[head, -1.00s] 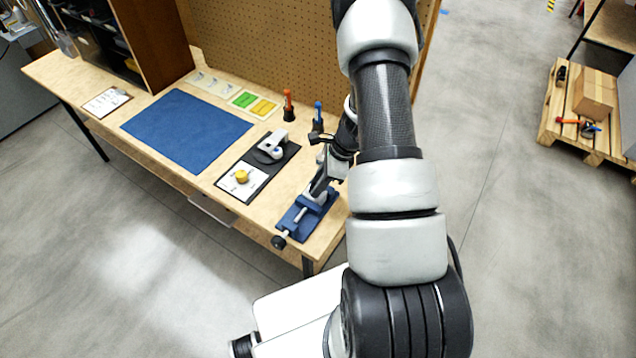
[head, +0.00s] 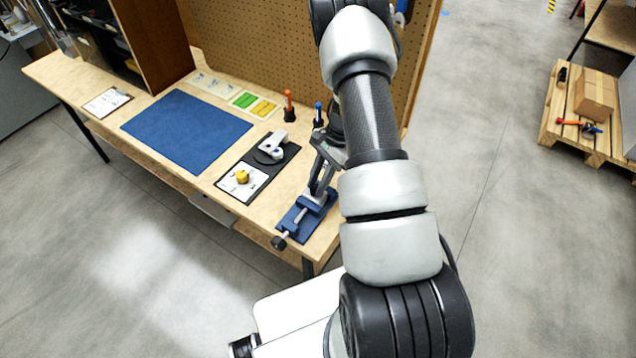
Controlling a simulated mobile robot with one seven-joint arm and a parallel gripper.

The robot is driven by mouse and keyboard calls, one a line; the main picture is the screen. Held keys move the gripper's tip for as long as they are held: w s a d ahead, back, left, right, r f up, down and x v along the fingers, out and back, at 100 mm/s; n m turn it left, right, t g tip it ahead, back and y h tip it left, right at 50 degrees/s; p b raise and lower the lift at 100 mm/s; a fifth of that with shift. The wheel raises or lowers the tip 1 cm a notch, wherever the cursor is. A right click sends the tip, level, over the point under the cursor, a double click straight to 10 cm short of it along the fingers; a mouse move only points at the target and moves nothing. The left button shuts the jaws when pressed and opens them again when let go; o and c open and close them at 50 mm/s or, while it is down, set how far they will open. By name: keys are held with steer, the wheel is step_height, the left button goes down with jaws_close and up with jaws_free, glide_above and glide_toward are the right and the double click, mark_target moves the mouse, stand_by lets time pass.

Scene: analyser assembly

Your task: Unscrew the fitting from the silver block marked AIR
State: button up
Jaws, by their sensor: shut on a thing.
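My gripper (head: 317,190) points down at the blue vise (head: 296,225) near the right end of the bench. Its fingers are shut at the top of the vise, on what appears to be the fitting. The fitting is too small and too covered by the fingers to make out. The silver block is not clearly visible between the vise jaws, and no AIR marking can be read. I cannot tell whether the fitting still touches the block.
Orange (head: 289,106) and blue-topped (head: 318,114) tools stand behind. A blue mat (head: 187,138) lies clear further left.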

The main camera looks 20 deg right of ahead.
steer(key=n, duration=0.2)
steer(key=n+g, duration=0.1)
steer(key=shift+w+a+f+b, duration=0.1)
steer(key=shift+w+a+b, duration=0.15)
steer(key=shift+b, duration=0.1)
steer(key=shift+d+n, duration=0.1)
steer(key=shift+n, duration=0.4)
steer(key=o, duration=1.7)
steer(key=shift+h, duration=0.3)
steer(key=shift+d+r, duration=0.1)
steer(key=shift+r, duration=0.1)
steer(key=shift+r+p, duration=1.8)
steer(key=shift+r, duration=0.6)
